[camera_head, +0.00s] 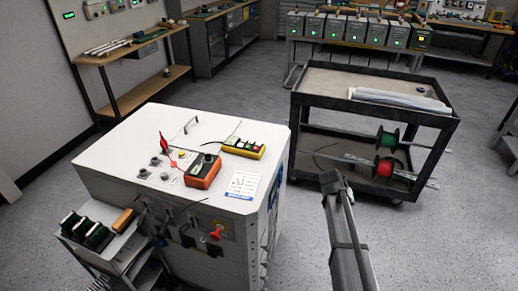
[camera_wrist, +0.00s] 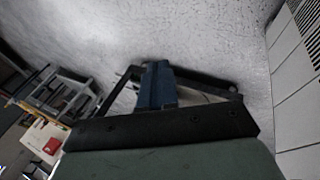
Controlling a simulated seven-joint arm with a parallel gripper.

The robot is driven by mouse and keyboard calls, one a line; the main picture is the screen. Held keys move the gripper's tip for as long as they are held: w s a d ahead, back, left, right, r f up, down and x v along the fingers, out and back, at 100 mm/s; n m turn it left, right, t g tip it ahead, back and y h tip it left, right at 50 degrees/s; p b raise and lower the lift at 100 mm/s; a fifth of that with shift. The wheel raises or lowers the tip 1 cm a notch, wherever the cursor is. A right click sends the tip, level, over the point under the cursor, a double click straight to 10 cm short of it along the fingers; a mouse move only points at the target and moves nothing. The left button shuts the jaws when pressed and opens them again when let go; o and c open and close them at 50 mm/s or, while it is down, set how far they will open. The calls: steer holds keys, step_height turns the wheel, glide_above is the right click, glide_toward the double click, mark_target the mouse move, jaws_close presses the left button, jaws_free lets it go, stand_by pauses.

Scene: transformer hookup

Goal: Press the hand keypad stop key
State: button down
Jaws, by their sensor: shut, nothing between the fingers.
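A yellow box with a row of coloured buttons (camera_head: 243,148), which looks like the hand keypad, lies on the back part of the white cabinet top (camera_head: 150,130). A dark cable runs from its left end. Its key markings are too small to read. My gripper's blue-grey fingers (camera_wrist: 156,86) are together and empty in the wrist view, with grey floor behind them. In the head view my arm rises from the bottom, right of the cabinet and well apart from the yellow box; I cannot make out the fingers there.
An orange handheld device (camera_head: 203,171) lies just in front of the yellow box. A red flag-like handle (camera_head: 164,142) and knobs stand to its left. A paper label (camera_head: 242,185) lies to the right. A black cart (camera_head: 375,110) with cable reels stands behind my arm. Open floor separates cabinet and cart.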

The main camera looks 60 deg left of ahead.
steer(key=s+a+r+n+t+y, duration=0.1)
steer(key=s+a+r, duration=0.4)
steer(key=a+r, duration=0.3)
steer(key=s+a+r+n+t+y, duration=0.1)
steer(key=s+a+r, duration=0.45)
steer(key=a, duration=0.35)
step_height(320, 180, up, 17)
steer(key=n+y, duration=0.1)
steer(key=y, duration=0.2)
glide_above(254, 149)
steer(key=shift+s+f+t, duration=0.1)
steer(key=shift+f+t, duration=0.1)
steer(key=shift+t, duration=0.1)
steer(key=shift+f, duration=0.1)
steer(key=shift+f, duration=4.35)
steer(key=shift+f, duration=0.2)
steer(key=shift+f, duration=0.25)
